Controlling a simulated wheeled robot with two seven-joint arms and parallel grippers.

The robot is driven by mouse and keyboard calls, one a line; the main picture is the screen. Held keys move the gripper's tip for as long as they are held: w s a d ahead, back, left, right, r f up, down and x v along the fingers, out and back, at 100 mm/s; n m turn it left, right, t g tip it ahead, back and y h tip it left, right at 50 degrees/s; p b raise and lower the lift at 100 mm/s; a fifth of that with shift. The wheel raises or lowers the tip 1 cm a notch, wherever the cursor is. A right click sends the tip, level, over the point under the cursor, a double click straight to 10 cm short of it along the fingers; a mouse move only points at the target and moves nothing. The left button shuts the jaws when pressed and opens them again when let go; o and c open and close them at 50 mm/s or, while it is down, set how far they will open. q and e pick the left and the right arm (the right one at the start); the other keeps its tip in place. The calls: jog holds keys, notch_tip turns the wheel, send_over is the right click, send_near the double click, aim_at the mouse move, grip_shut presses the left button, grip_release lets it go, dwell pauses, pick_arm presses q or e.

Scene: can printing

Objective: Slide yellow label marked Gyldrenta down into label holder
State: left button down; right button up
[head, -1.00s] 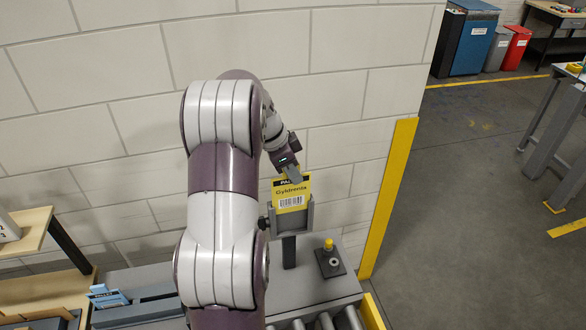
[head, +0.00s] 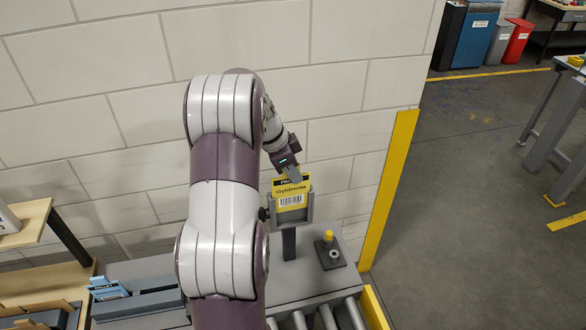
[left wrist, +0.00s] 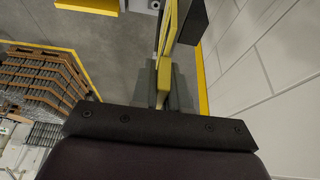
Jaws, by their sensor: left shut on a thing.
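The yellow label (head: 290,190) marked Gyldrenta, with a black top strip and a white barcode patch, stands upright in the head view. Its lower part sits inside the grey label holder (head: 291,214), which rises on a dark post from the grey machine top. My left gripper (head: 289,175) is shut on the label's top edge from above. In the left wrist view the label shows edge-on as a thin yellow strip between the fingers (left wrist: 164,85); a dark block beside it hides part of it. My right gripper is in neither view.
A dark plate with a yellow button (head: 328,236) lies right of the holder post. Rollers (head: 328,316) run at the front. A grey tray with blue cards (head: 108,289) stands at the left. The block wall (head: 130,130) is close behind, with a yellow corner guard (head: 388,190).

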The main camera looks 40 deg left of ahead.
pick_arm(q)
jog(key=shift+f+b, duration=0.45)
jog(key=shift+f, duration=1.85)
jog(key=c, duration=1.1)
grip_release()
jog(key=shift+o, duration=0.2)
jog(key=b+v, duration=0.3)
jog(key=v, duration=0.9)
jog(key=shift+s+b, duration=0.1)
jog(key=shift+b, duration=0.2)
jog(key=shift+a+r, duration=0.1)
jog(key=shift+r, duration=0.2)
